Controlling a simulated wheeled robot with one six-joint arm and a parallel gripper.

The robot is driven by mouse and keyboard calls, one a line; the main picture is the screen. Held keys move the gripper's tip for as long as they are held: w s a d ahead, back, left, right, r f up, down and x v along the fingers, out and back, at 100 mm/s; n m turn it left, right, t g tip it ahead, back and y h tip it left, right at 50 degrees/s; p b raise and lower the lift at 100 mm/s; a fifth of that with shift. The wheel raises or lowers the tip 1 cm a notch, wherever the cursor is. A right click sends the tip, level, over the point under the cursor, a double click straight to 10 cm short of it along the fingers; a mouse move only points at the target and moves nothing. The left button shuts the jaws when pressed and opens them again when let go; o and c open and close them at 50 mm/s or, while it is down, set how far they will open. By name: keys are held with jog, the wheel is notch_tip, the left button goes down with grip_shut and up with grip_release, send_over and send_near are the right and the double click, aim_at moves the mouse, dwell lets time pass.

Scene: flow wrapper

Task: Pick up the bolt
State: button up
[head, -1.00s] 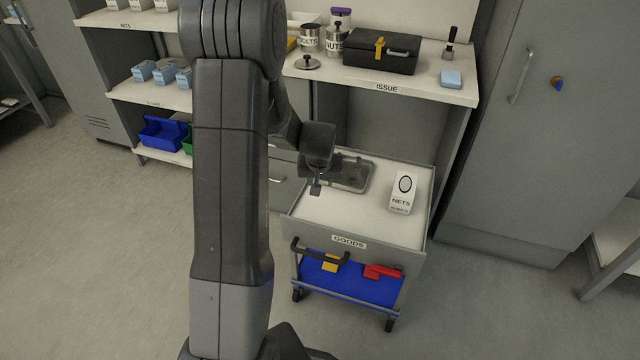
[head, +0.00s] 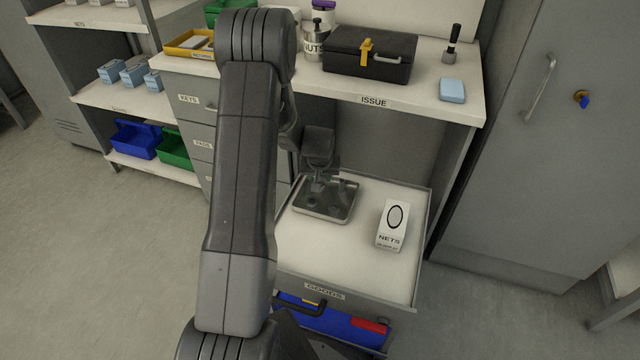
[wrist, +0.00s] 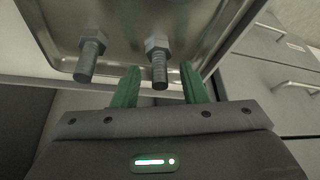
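In the wrist view two grey hex-head bolts show in a metal tray. One bolt (wrist: 159,66) lies between the line of my gripper's green fingers, its threaded end toward me. The other bolt (wrist: 91,52) lies to the left, outside the fingers. My gripper (wrist: 160,78) is open, with a finger on each side of the nearer bolt's threaded end; I cannot tell whether they touch it. In the head view the tray (head: 344,212) sits on the cart's top at the back left, and my gripper (head: 322,183) is over it. The bolts are hard to make out there.
A white NETS box (head: 392,226) stands on the cart top (head: 340,255), right of the tray. The cart has raised edges. Behind it, the ISSUE counter (head: 420,101) holds a black case (head: 369,52). Drawers (wrist: 285,85) are close on the right in the wrist view.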

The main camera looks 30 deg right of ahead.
jog(key=shift+c, duration=0.5)
grip_shut()
jog(key=shift+r, duration=0.15)
